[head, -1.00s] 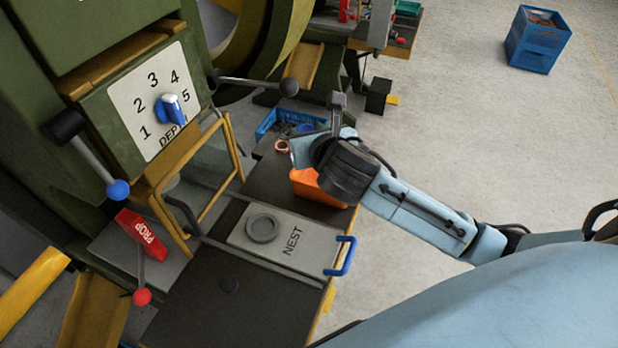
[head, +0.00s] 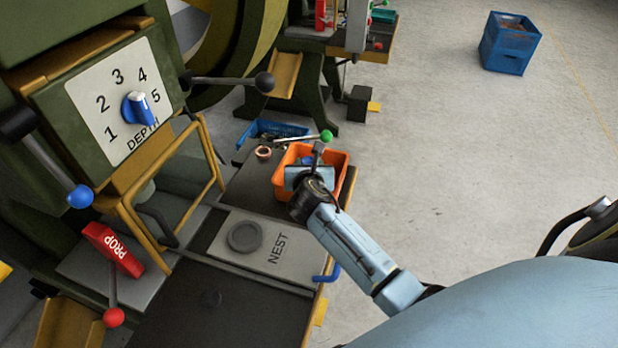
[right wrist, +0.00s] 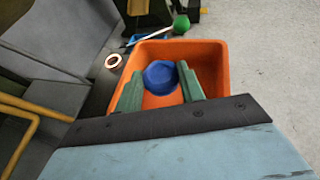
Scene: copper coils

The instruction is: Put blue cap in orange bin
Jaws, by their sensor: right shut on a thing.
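The blue cap (right wrist: 160,77) is between the green fingers of my right gripper (right wrist: 160,88) in the right wrist view. The gripper is shut on it. The orange bin (right wrist: 210,56) lies around and below the cap in that view; whether the cap touches the bin floor I cannot tell. In the head view the orange bin (head: 342,158) stands at the table's far right corner. My right gripper (head: 309,165) is over it and hides part of its inside; a bit of blue shows there. My left gripper is not in view.
A copper ring (head: 264,153) lies left of the bin. A blue tray (head: 262,130) and a green-knobbed lever (head: 326,136) are behind it. The NEST plate (head: 272,246) lies in front. A blue crate (head: 508,55) stands on the open floor at right.

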